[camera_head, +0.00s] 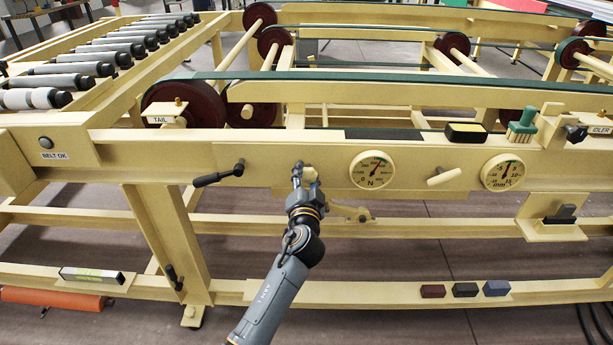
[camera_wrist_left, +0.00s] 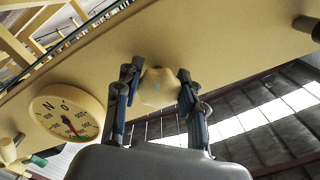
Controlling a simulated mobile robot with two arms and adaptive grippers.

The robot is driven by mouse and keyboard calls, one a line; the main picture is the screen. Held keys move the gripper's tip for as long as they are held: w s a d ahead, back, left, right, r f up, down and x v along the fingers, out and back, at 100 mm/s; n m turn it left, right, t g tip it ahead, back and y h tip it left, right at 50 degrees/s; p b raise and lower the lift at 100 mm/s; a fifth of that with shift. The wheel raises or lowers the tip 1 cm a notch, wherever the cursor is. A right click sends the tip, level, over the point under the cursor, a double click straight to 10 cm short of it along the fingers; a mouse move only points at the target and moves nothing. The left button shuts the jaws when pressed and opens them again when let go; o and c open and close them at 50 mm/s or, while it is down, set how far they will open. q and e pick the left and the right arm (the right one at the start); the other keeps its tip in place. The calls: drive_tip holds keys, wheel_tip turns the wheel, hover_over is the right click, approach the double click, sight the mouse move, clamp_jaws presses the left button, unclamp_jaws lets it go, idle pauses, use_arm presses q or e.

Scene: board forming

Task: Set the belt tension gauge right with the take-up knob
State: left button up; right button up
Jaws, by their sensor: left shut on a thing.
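The tension gauge (camera_head: 372,170), a round cream dial marked N, is on the front beam. Its dark needle points to the upper right in the head view, near a green band; the exact reading is too small to tell. The gauge also shows at the left of the left wrist view (camera_wrist_left: 68,114). The cream take-up knob (camera_head: 311,174) is on the beam left of the gauge and shows in the left wrist view (camera_wrist_left: 158,90). My left gripper (camera_head: 303,174) has its fingers on both sides of the knob, shut on it, partly hiding it. My right gripper is out of view.
A black-handled lever (camera_head: 219,175) is left of the knob. A cream handle (camera_head: 443,177) and a second gauge marked mm (camera_head: 503,172) are to the right. A cream lever (camera_head: 352,213) is below, close to my left gripper. Several blocks (camera_head: 465,290) lie on the lower rail.

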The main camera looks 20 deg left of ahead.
use_arm(q)
drive_tip(key=shift+r, duration=0.15)
drive_tip(key=o, duration=1.2)
drive_tip(key=shift+s, duration=0.1)
drive_tip(key=v, duration=1.1)
drive_tip(key=shift+s+d, duration=0.2)
drive_tip(key=shift+s, duration=0.15)
